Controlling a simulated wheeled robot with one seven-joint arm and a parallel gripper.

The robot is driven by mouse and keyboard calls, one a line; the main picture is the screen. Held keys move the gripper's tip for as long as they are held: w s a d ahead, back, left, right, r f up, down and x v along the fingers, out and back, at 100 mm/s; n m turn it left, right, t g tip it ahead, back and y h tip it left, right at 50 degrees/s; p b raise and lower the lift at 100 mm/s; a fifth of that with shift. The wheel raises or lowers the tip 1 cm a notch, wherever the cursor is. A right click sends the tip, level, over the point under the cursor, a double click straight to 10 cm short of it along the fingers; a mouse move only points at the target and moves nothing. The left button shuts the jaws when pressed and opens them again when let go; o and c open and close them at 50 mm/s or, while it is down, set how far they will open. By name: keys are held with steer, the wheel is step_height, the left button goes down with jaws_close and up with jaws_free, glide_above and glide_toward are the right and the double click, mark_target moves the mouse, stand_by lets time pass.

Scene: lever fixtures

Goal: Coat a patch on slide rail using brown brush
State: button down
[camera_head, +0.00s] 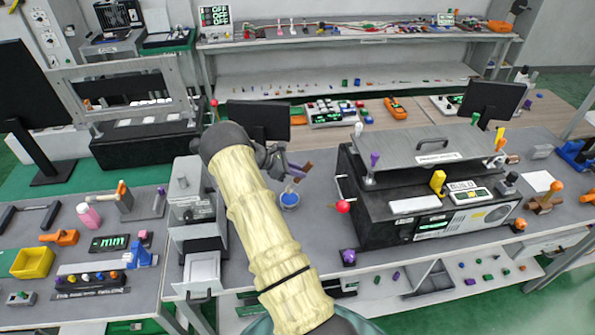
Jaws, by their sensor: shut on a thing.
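My arm, in a pale yellow sleeve, reaches up the middle of the view and bends at a dark wrist. My gripper (284,166) is at the end of it, partly hidden by the wrist, and is shut on a slim brush (305,169) with a brown part showing. Whether the brush tip touches the blue is too small to tell. I cannot make out with certainty which fixture is the slide rail.
A large dark machine with a grey top plate (425,152) and a red knob (343,207) stands right of the cup. A grey upright fixture (195,207) stands left of my arm. A monitor (258,117) is behind. The left table (30,225) holds several small items.

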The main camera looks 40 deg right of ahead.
mark_target(295, 178)
steer(key=shift+f, duration=0.15)
steer(key=shift+f+b, duration=0.85)
steer(key=shift+f, duration=0.5)
steer(key=shift+f+b, duration=0.4)
steer(key=shift+f, duration=0.2)
stand_by(0.3)
stand_by(0.5)
steer(key=shift+r+p, duration=2)
steer(key=shift+r, duration=1.55)
steer(key=shift+a, duration=0.15)
